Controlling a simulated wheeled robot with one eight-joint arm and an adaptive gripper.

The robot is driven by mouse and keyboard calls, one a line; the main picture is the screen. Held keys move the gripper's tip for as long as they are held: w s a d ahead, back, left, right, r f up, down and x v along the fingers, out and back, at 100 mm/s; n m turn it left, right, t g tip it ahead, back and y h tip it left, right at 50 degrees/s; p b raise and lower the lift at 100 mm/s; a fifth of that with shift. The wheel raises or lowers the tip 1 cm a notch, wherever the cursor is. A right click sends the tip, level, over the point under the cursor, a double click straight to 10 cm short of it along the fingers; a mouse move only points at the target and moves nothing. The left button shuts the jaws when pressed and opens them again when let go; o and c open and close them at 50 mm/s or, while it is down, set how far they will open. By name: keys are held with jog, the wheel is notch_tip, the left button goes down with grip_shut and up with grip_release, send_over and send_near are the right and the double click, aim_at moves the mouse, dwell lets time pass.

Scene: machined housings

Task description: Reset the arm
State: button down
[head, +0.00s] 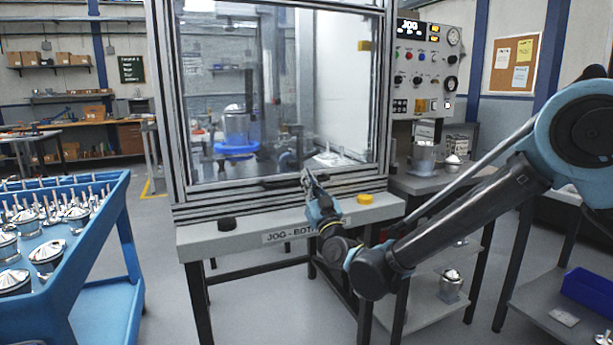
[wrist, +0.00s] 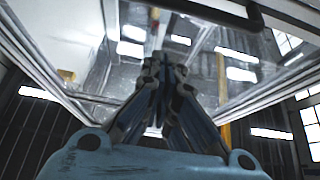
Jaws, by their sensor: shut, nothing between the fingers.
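My gripper (head: 307,176) is at the end of my arm, which reaches in from the right in the head view. It is in front of the lower edge of the machine's glass door (head: 280,95), close to the dark door handle (head: 283,181). I cannot tell whether it touches the handle. In the wrist view my gripper (wrist: 160,60) points up toward the glass, with its fingers together and nothing between them. The dark handle bar (wrist: 215,12) crosses the top of that view.
A blue cart (head: 62,285) with several metal housings stands at the left. A control panel (head: 420,70) is right of the machine. A side table (head: 445,184) bears metal parts below it. A yellow button (head: 364,199) and a black button (head: 227,224) sit on the machine's front ledge.

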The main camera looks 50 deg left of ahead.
jog(key=shift+v, duration=2.7)
